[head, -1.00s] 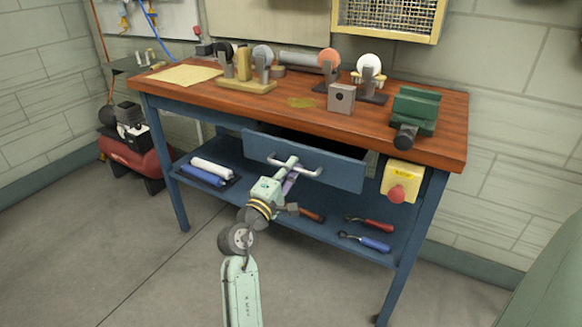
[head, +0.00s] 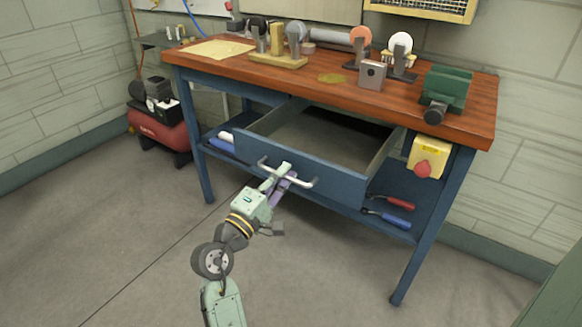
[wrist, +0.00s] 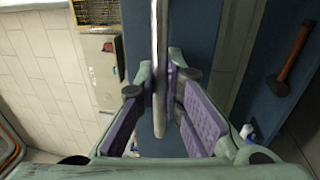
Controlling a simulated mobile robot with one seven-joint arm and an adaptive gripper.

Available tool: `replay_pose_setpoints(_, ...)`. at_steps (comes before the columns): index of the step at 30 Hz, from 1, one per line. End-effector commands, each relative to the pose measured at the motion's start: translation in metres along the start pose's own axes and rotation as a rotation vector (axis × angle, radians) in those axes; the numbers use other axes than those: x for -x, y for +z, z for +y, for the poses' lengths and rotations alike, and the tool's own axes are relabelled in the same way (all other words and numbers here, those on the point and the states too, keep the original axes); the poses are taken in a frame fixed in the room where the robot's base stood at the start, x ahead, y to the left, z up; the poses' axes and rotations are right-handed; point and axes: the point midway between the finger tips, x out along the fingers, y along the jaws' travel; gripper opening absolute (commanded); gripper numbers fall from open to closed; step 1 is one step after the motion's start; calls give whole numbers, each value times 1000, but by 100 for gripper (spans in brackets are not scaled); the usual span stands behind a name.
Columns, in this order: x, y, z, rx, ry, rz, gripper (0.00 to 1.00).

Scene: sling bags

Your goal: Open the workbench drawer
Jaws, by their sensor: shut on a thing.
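The workbench drawer (head: 330,176) is pulled well out from under the wooden top, and its inside shows empty in the head view. Its pale bar handle (head: 300,180) runs across the blue front. My gripper (head: 283,178) is at the handle, in front of the drawer. In the wrist view my gripper (wrist: 163,95) has its purple pads closed on both sides of the handle (wrist: 159,50), which stands upright in that picture. The fingers hide part of the handle.
The workbench (head: 290,75) carries several tools, among them a green vise (head: 446,90). A yellow box with a red button (head: 426,158) is right of the drawer. A red compressor (head: 160,130) stands left. The floor in front is clear.

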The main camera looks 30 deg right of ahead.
Motion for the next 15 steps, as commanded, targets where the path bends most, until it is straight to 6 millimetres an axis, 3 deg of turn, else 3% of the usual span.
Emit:
replay_pose_setpoints(13, 4, 0, 1, -1, 1, 0, 0)
replay_pose_setpoints(14, 4, 0, 1, -1, 1, 0, 11)
replay_pose_setpoints(15, 4, 0, 1, -1, 1, 0, 13)
